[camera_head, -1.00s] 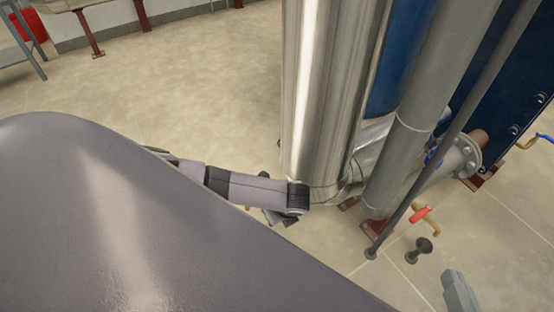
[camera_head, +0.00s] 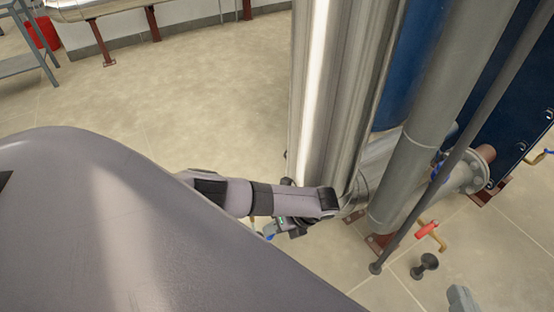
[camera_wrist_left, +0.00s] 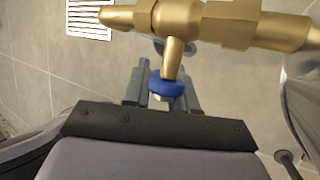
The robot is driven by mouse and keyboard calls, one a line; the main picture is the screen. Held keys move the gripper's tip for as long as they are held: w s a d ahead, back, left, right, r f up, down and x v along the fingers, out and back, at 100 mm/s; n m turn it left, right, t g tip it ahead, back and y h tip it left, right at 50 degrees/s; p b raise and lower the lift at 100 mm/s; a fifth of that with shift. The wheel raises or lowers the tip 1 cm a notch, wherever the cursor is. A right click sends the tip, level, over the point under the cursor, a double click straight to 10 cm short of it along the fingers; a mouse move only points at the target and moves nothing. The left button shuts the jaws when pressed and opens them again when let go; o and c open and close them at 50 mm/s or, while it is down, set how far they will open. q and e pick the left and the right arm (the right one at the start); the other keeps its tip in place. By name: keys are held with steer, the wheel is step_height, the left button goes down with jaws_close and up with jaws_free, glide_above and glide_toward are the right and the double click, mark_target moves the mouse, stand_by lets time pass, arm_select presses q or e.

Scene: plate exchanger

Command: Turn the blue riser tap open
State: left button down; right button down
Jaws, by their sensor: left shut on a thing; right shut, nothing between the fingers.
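The blue riser tap (camera_wrist_left: 168,87) is a small blue handle on a brass stem. The stem joins a horizontal brass valve body (camera_wrist_left: 220,24) across the top of the left wrist view. My left gripper (camera_wrist_left: 163,94) is shut on the blue handle, with one grey finger on each side. In the head view my left arm reaches beside the big shiny metal column. My left gripper (camera_head: 278,230) is mostly hidden under the arm there, with a bit of blue beside it.
The shiny column (camera_head: 325,110) and a grey pipe (camera_head: 425,120) stand close to the arm. A red-handled brass valve (camera_head: 427,230) and a black knob (camera_head: 425,266) are lower right. A floor grate (camera_wrist_left: 89,18) shows in the wrist view. Open floor lies behind the arm.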

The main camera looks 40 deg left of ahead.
arm_select(q)
steer(key=c, duration=1)
jaws_free()
